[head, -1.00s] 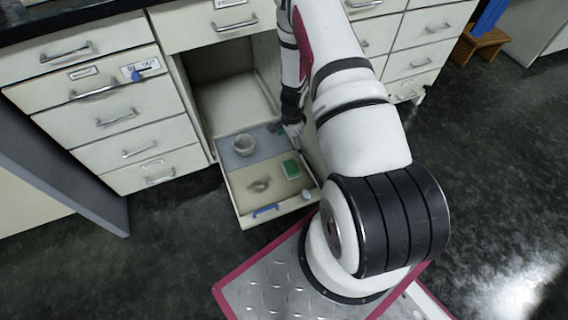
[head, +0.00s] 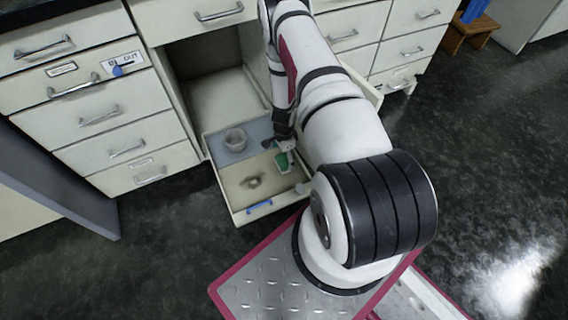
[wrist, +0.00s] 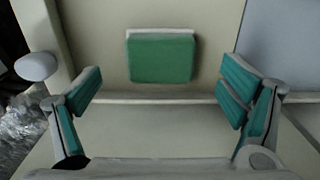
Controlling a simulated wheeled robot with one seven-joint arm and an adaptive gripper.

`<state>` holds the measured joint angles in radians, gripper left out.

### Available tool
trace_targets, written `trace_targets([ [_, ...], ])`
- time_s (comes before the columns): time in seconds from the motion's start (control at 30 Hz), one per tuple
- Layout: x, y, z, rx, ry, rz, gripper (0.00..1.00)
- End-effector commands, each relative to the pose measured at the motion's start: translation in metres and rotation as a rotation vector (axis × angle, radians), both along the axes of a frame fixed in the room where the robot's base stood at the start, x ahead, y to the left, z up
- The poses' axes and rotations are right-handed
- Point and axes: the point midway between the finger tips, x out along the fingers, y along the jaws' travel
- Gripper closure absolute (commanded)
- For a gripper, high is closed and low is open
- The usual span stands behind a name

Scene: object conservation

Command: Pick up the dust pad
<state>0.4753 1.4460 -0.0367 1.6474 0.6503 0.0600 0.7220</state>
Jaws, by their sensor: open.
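The dust pad, which I take to be the green block with a pale edge (wrist: 160,58), lies flat in the pull-out drawer. In the wrist view it is centred, beyond my fingertips. In the head view the pad (head: 283,163) is partly covered by my gripper (head: 282,147), which hangs over it. My gripper (wrist: 163,88) also shows in the wrist view, its two teal-padded fingers wide apart with nothing between them. The fingers are apart from the pad. The exact height above it is hard to tell.
A small brownish item (head: 252,182) lies left of the pad. A white knob (wrist: 36,66) stands near the left finger.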

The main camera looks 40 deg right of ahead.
Motion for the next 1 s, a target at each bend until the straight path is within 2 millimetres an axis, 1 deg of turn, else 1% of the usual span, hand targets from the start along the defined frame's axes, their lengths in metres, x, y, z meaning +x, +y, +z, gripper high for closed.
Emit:
trace_targets([
  [0.03, 0.000, 0.000, -0.009, 0.000, 0.001, 0.000, 0.10],
  [0.1, 0.000, 0.000, -0.020, 0.000, 0.001, 0.000, 0.10],
  [0.2, 0.000, 0.000, -0.035, 0.001, 0.001, 0.000, 0.10],
  [0.27, 0.000, 0.000, -0.041, 0.000, 0.001, 0.000, 0.10],
  [0.37, 0.000, 0.000, -0.045, 0.000, 0.001, 0.000, 0.10],
  [0.53, 0.000, 0.000, -0.043, 0.000, 0.000, 0.000, 0.10],
  [0.57, 0.000, 0.000, -0.043, 0.000, 0.000, 0.000, 0.17],
  [0.6, 0.000, 0.000, -0.043, 0.000, 0.000, 0.000, 0.26],
  [0.67, 0.000, 0.000, -0.043, 0.000, 0.000, 0.000, 0.39],
  [0.7, 0.000, 0.000, -0.043, 0.000, 0.000, 0.000, 0.49],
  [0.77, 0.000, 0.000, -0.043, 0.000, 0.000, 0.000, 0.62],
  [0.8, 0.000, 0.000, -0.043, 0.000, 0.001, 0.000, 0.65],
  [1.0, 0.000, 0.000, -0.044, 0.000, 0.001, 0.000, 0.65],
])
